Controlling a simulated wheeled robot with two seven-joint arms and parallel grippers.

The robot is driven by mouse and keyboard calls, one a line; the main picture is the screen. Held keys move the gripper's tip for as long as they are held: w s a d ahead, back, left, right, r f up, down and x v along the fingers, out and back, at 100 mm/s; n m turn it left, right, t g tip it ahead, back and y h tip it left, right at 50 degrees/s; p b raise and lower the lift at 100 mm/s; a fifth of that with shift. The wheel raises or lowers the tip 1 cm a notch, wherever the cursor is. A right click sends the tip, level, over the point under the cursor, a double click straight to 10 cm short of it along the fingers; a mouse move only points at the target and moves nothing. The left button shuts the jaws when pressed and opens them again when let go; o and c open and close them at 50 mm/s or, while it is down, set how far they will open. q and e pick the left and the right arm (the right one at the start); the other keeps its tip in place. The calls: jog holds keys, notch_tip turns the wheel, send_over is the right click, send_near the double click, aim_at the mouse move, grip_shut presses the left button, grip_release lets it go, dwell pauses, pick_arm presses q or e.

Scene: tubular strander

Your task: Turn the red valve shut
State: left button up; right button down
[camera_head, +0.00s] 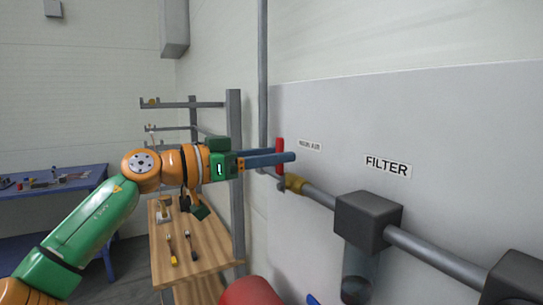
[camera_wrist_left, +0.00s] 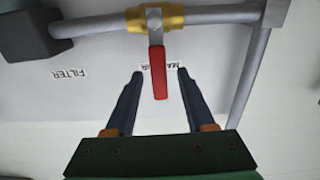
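The red valve handle (camera_head: 280,150) stands upright on a yellow valve body (camera_head: 293,184) in the grey pipe along the wall. In the left wrist view the red handle (camera_wrist_left: 158,72) sticks out across the pipe from the yellow body (camera_wrist_left: 155,18). My left gripper (camera_head: 286,156) is at the handle with its fingers apart. In the left wrist view the left gripper (camera_wrist_left: 160,73) has one finger on each side of the handle, with gaps visible on both sides. The near finger hides part of the handle in the head view. My right gripper is not in view.
A dark filter box (camera_head: 367,220) sits on the pipe to the right, below the FILTER label (camera_head: 388,167). A vertical grey pipe (camera_head: 263,80) runs beside the valve. A wooden bench (camera_head: 205,255) with tools stands left, and a red rounded object (camera_head: 250,292) is below.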

pick_arm(q)
jog(key=shift+a+f, duration=0.1)
jog(key=b+v, duration=0.3)
jog(key=v, duration=0.4)
jog(key=shift+b, duration=0.35)
